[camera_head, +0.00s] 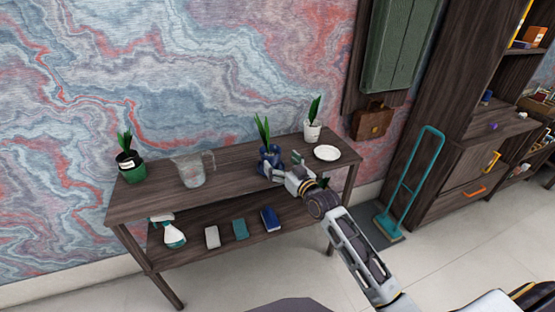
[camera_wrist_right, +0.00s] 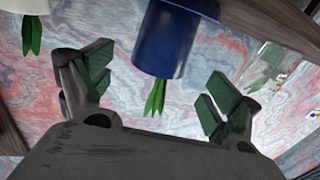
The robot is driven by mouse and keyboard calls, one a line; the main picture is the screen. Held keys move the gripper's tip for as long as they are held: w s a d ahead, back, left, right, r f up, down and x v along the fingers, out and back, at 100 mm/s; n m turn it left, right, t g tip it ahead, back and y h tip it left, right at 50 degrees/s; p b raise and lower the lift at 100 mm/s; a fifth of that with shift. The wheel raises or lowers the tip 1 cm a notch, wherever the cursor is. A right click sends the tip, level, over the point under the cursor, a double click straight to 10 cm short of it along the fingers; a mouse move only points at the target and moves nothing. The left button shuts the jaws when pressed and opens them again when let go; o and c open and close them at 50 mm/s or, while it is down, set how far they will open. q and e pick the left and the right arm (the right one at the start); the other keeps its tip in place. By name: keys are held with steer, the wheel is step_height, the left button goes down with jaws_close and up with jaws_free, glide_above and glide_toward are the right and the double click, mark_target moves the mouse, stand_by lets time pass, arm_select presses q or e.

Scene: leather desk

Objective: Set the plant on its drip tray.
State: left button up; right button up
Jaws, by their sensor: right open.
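A plant in a blue pot (camera_head: 270,158) stands upright on the table's upper shelf; the pot also shows upside down in the right wrist view (camera_wrist_right: 168,40). My right gripper (camera_head: 276,171) is at the pot's front side. In the wrist view its two green-padded fingers (camera_wrist_right: 158,92) are spread wide, with the blue pot between and just beyond them; contact cannot be told. A round white dish (camera_head: 327,153), which looks like the drip tray, lies empty to the right of the pot. My left gripper is not in view.
A white-potted plant (camera_head: 312,132) stands behind the dish. A clear pitcher (camera_head: 193,169) and a green-potted plant (camera_head: 131,168) stand to the left. The lower shelf holds a spray bottle (camera_head: 172,233) and several small blocks. Bare wood (camera_head: 235,163) lies between pitcher and blue pot.

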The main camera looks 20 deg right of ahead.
steer(key=shift+v, duration=0.8)
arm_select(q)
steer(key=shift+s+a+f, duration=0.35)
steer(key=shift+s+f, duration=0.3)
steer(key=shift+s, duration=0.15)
arm_select(e)
steer(key=v, duration=0.3)
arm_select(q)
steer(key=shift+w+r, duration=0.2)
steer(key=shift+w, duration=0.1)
